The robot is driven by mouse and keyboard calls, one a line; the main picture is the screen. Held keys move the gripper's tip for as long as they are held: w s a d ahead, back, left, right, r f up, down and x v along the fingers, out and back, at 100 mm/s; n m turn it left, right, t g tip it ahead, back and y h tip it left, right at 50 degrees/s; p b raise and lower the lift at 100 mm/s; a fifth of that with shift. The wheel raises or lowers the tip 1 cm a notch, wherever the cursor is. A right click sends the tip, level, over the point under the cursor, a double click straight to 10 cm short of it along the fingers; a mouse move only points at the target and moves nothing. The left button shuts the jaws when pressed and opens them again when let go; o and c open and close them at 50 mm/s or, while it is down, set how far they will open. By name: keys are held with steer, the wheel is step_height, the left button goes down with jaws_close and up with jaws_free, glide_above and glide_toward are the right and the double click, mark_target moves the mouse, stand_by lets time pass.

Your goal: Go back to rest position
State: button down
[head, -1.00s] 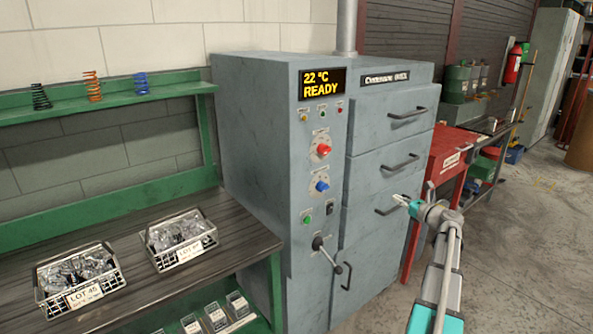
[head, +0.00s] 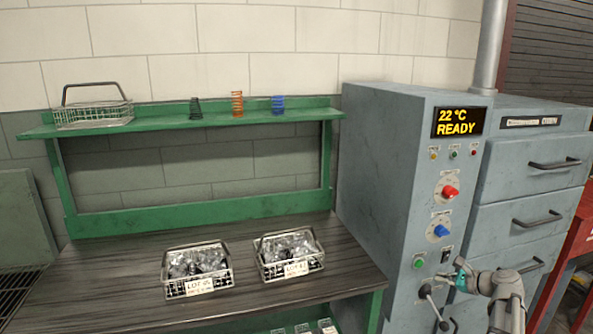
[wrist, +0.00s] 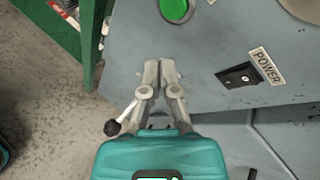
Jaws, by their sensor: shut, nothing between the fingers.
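My gripper (head: 459,266) is in front of the grey oven (head: 400,150), close to its lower control panel in the head view. In the wrist view my gripper (wrist: 159,65) has its fingers together with nothing between them. The green button (wrist: 174,8) and the black power switch (wrist: 238,75) lie beyond the fingertips. The black-knobbed lever (head: 433,307) on the oven is just below my gripper in the head view. The oven display reads 22 °C READY. The oven drawers (head: 525,205) are closed.
Two wire baskets of metal parts, the left one (head: 197,287) and the right one (head: 290,268), stand on the workbench (head: 110,285). The green shelf (head: 160,126) above holds an empty wire basket (head: 93,115) and three springs. A red cabinet (head: 577,245) is right of the oven.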

steer(key=s+a+f+n+g+h, duration=0.2)
steer(key=s+a+f+n+g, duration=0.25)
steer(key=a+n, duration=0.5)
steer(key=s+a+f+n+g+h, duration=0.25)
steer(key=s+a+n, duration=0.3)
steer(key=a, duration=0.65)
steer(key=s+a+f+n+g+h, duration=0.2)
steer(key=s+a+f+n+g, duration=0.25)
steer(key=a+n, duration=0.5)
step_height(320, 180, up, 15)
steer(key=a+m+p, duration=0.1)
steer(key=a+p, duration=0.1)
steer(key=p, duration=1.2)
steer(key=shift+m, duration=0.35)
steer(key=shift+d+t, duration=0.15)
steer(key=shift+t, duration=0.1)
